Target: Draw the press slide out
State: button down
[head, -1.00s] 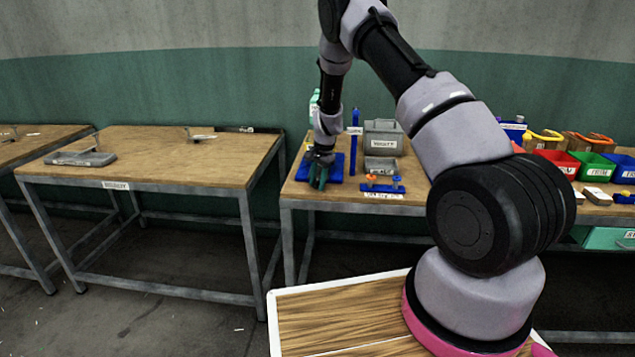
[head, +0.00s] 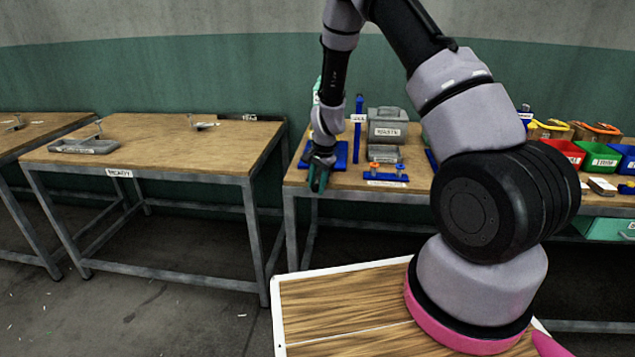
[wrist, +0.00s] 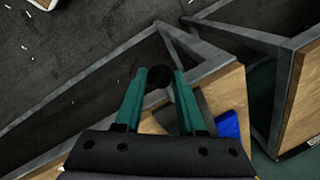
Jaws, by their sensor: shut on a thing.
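The press has a blue base (head: 340,158) near the front left of the middle table and an upright blue post (head: 357,128) with a small white label. My gripper (head: 319,180) is at that table's front edge, in front of the blue base. In the wrist view, its green fingers (wrist: 160,85) are shut on a black round knob (wrist: 158,77). A grey flat part (wrist: 205,104), probably the slide, shows behind the knob, between and beside the fingers. A blue piece (wrist: 229,125) of the press lies to its right. My arm hides part of the press in the head view.
A grey labelled box (head: 388,124) stands right of the press, with a blue holder with orange knobs (head: 386,178) in front of it. Coloured bins (head: 600,157) stand far right. Another wooden table (head: 150,150) is at left, across a gap. Open floor lies before the tables.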

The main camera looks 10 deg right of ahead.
jog(key=shift+w, duration=0.1)
jog(key=c, duration=0.5)
grip_release()
notch_tip(320, 180, up, 11)
jog(key=s+d, duration=0.1)
jog(key=shift+s+f, duration=0.2)
jog(key=shift+s, duration=0.15)
jog(key=shift+d, duration=0.15)
